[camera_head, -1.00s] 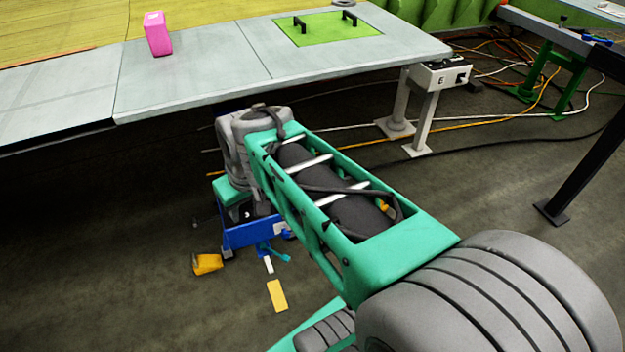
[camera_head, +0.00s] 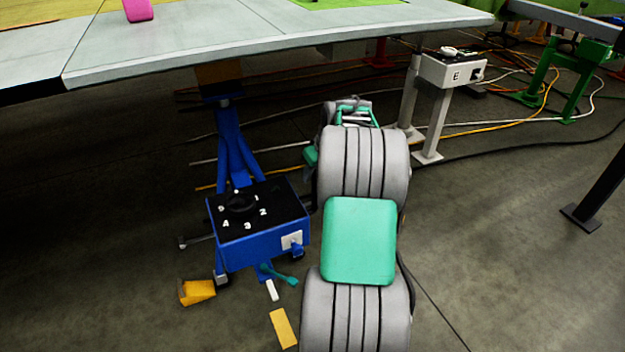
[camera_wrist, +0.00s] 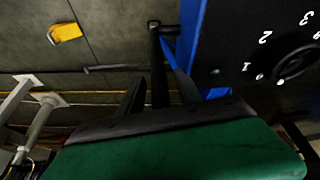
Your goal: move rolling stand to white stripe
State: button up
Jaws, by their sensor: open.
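The rolling stand (camera_head: 262,238) is a blue box with a black top, numbered marks and a round dial, on a floor base beneath the table's edge. In the wrist view its blue side and numbered face (camera_wrist: 265,50) fill the right. In the head view my arm hides my gripper.
A yellow wedge (camera_head: 196,291) and a yellow strip (camera_head: 283,328) lie on the floor near the stand. The grey table (camera_head: 250,35) overhangs behind. A white box on a post (camera_head: 452,72) and cables (camera_head: 500,118) are at right. Floor at lower right is open.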

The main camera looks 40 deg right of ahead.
jog(key=shift+x, duration=1.25)
jog(key=shift+s, duration=0.1)
grip_shut()
dwell(0.3)
